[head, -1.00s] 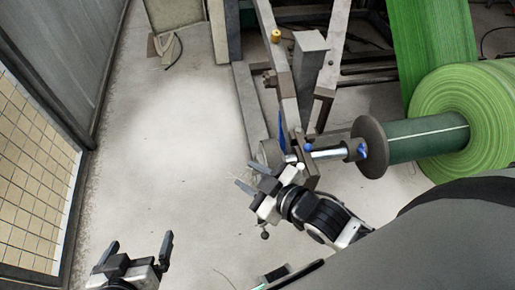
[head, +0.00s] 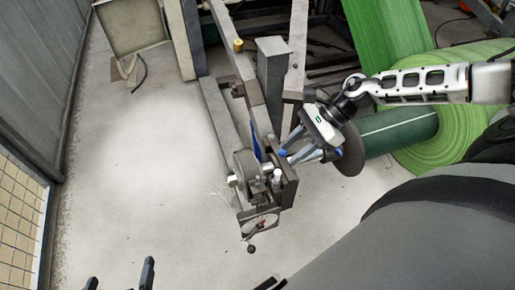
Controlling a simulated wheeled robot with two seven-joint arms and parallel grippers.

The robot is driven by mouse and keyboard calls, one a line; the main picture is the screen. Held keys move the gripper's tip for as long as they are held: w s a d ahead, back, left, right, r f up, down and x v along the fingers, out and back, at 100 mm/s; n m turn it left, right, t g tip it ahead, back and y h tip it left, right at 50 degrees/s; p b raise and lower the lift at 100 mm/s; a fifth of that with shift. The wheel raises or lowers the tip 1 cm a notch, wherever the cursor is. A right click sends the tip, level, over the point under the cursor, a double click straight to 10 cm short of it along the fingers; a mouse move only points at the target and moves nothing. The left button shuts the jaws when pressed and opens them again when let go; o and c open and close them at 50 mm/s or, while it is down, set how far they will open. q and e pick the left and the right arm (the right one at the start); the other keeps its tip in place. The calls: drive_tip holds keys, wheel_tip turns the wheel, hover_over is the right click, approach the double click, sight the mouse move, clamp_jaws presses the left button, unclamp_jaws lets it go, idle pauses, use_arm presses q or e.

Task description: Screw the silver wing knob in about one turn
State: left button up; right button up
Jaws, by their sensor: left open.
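Small bright silver pieces (head: 276,175) show on the dark bearing bracket (head: 289,188) at the lower end of the stand. They are too small for me to tell which is the wing knob or to see its wings. My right gripper (head: 288,153) reaches in from the right, just above and right of these pieces. Its two fingers point down-left and look spread apart, with a small blue ball (head: 283,153) showing near their tips. I cannot tell whether they touch it. My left gripper (head: 120,276) is open and empty at the bottom left edge, mostly cut off.
Open concrete floor (head: 140,170) lies to the left.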

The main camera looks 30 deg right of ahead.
sight(258, 179)
drive_tip(key=x, duration=1.3)
drive_tip(key=shift+w, duration=0.1)
clamp_jaws()
